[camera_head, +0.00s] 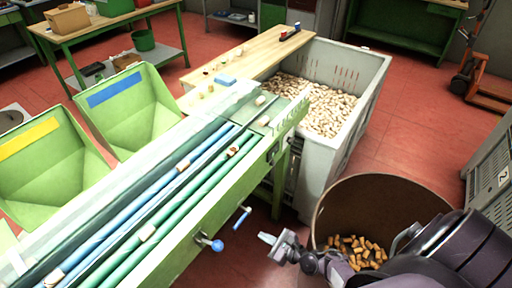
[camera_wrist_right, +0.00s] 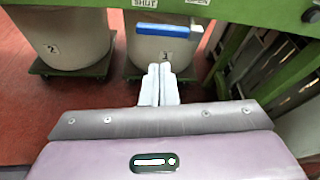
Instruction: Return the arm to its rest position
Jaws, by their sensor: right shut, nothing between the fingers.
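My right arm (camera_head: 440,255) comes in from the lower right in the head view. Its gripper (camera_head: 267,239) points left, above the red floor and in front of the green sorting machine (camera_head: 200,240). In the right wrist view the two pale fingers of the right gripper (camera_wrist_right: 159,84) are together with nothing between them. A blue-handled lever (camera_wrist_right: 168,29) shows just beyond the fingertips, under the machine's green edge; I cannot tell the exact gap. My left gripper is in neither view.
A brown round bin (camera_head: 335,205) with corks stands beside and partly behind my right arm. A grey crate (camera_head: 352,130) full of corks stands behind it. Blue-knobbed levers (camera_head: 241,218) stick out of the machine. Bins on dollies (camera_wrist_right: 65,40) stand below it.

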